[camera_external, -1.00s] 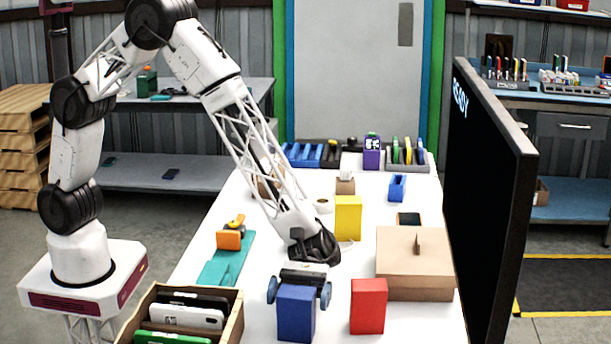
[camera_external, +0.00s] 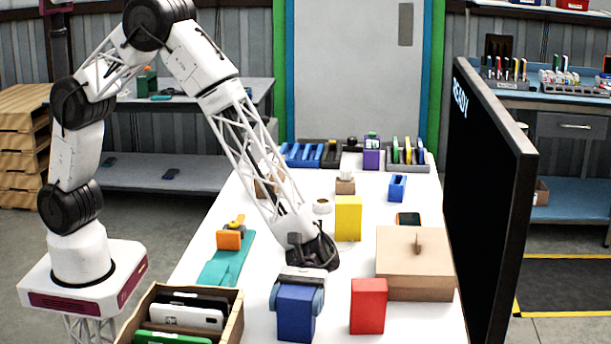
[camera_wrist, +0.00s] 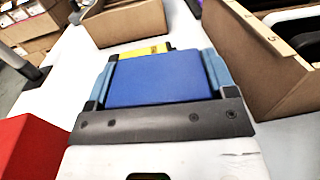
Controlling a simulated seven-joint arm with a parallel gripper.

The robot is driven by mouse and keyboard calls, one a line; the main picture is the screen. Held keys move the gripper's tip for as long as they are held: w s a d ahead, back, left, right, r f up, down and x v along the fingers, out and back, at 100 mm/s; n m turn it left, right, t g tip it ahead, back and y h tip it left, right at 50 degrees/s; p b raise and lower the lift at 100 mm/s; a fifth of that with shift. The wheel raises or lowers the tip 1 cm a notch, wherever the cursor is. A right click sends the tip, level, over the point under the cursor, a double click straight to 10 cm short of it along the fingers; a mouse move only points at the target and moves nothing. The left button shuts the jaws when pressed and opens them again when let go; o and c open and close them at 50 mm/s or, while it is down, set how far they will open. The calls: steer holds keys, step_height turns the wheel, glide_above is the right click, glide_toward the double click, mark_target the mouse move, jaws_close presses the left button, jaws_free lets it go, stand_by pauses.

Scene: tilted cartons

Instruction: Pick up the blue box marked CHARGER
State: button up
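The blue box (camera_external: 296,314) stands upright near the front of the white table in the external view. No marking can be read on it. My gripper (camera_external: 297,297) is over its top, with one blue finger against each side. In the wrist view the blue box (camera_wrist: 160,78) fills the space between the fingers of my gripper (camera_wrist: 160,72), and both pads look in contact. The gripper is shut on the blue box, which still appears to rest on the table. Its lower part is hidden in the wrist view.
A red box (camera_external: 368,306) stands close to the right. An open carton of devices (camera_external: 237,318) is to the left. A yellow box (camera_external: 348,218) stands behind, a closed brown carton (camera_external: 414,279) is behind right, and a large dark screen (camera_external: 487,200) edges the right side.

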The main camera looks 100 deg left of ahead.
steer(key=c, duration=0.6)
steer(key=shift+r, duration=0.15)
steer(key=shift+r, duration=4.9)
